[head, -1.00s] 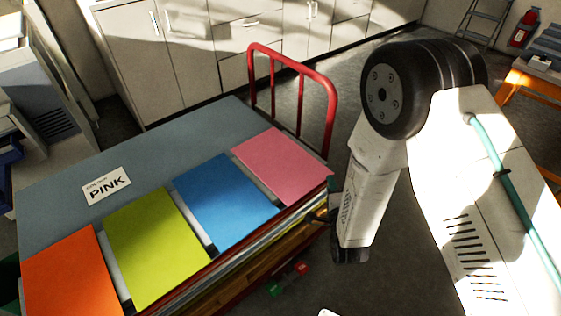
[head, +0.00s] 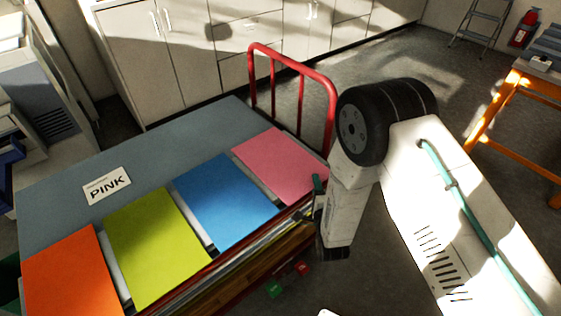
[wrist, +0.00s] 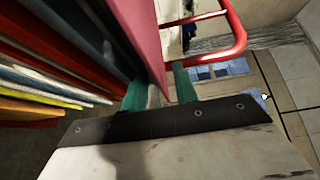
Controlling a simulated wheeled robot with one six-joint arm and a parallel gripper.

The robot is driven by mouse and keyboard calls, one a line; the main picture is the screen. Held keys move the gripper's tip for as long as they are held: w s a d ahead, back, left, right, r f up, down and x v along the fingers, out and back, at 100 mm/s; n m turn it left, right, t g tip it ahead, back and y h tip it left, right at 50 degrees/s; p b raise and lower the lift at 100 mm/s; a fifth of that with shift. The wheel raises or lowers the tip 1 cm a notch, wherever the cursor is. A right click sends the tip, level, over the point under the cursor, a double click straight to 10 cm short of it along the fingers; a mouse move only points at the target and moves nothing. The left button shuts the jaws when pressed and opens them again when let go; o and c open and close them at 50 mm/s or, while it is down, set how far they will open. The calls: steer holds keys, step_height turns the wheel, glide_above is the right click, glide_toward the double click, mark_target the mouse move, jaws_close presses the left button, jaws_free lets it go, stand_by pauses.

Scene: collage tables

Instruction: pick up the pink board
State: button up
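The pink board (head: 281,163) lies flat at the right end of a row of coloured boards on the cart, its right edge by the cart's side. In the wrist view the pink board (wrist: 147,35) shows steeply edge-on. My gripper (wrist: 169,88) has its two teal fingers apart, one on either side of the board's near edge, with a small gap visible toward the right finger. In the head view my gripper (head: 317,190) is at the board's right front corner, mostly hidden by my arm. A sign (head: 107,186) reading PINK lies on the cart.
The blue board (head: 225,203), green board (head: 157,247) and orange board (head: 70,275) lie to the left on the grey cart top (head: 150,145). A red rail (head: 331,110) stands at the cart's far right end, close to the pink board.

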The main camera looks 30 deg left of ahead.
jaws_close()
steer(key=shift+r, duration=0.15)
